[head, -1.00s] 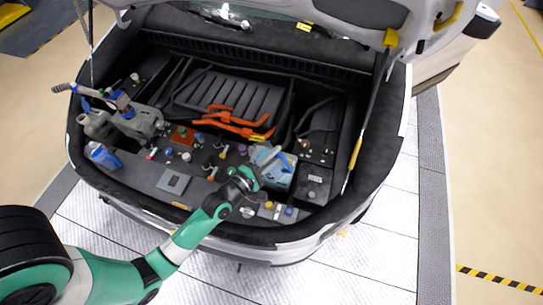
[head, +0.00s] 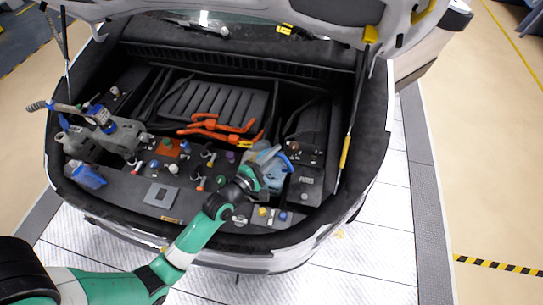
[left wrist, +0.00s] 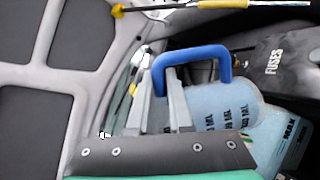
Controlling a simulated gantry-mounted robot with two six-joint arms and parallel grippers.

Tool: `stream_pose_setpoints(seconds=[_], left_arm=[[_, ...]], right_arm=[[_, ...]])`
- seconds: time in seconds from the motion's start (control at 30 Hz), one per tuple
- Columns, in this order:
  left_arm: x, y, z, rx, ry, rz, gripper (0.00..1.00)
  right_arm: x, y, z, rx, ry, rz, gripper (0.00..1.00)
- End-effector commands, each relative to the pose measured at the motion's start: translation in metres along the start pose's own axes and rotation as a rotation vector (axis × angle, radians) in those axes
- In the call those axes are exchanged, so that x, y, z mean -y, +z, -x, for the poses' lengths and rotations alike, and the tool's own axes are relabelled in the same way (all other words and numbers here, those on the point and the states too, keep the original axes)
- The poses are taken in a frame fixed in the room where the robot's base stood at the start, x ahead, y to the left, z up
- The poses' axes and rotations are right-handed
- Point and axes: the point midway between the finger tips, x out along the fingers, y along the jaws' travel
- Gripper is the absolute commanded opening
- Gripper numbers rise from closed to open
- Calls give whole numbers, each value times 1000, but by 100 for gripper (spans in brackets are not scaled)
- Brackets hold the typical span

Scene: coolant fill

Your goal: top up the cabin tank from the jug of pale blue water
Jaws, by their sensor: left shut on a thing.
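My left gripper (head: 267,155) is shut on the blue handle of the jug (head: 268,168), at the right side of the open boot compartment. In the left wrist view the gripper's fingers (left wrist: 166,88) close on that handle, and the jug (left wrist: 222,103) shows pale blue with dark ML marks. A lighter blue container with a MAX mark (left wrist: 290,132) lies just beside the jug in that view. It looks like the cabin tank, but the jug and gripper hide much of it. I cannot tell whether water is flowing. My right gripper is out of view.
A FUSES box (head: 305,186) stands close to the right of the jug. Orange cables (head: 220,127) lie behind. Several coloured caps and fittings crowd the middle. A blue-and-clear container (head: 86,174) and a grey nozzle unit (head: 120,132) are at the left. The raised lid and its strut (head: 347,140) bound the right.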

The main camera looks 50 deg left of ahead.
Motion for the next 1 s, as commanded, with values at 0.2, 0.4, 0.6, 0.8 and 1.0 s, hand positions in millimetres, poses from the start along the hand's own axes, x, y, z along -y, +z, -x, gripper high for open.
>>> stream_pose_setpoints(seconds=[0.2, 0.4, 0.6, 0.8, 1.0], left_arm=[[1, 3, -8, 12, 2, 2, 0], [3, 5, -16, 20, -3, 5, 0], [4, 8, -23, 30, -5, 7, 0], [5, 10, -30, 38, -9, 9, 0], [6, 12, -34, 43, -12, 10, 0]], right_arm=[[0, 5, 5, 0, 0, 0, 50], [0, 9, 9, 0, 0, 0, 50], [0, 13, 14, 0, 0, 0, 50], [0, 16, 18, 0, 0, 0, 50], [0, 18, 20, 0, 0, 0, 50]])
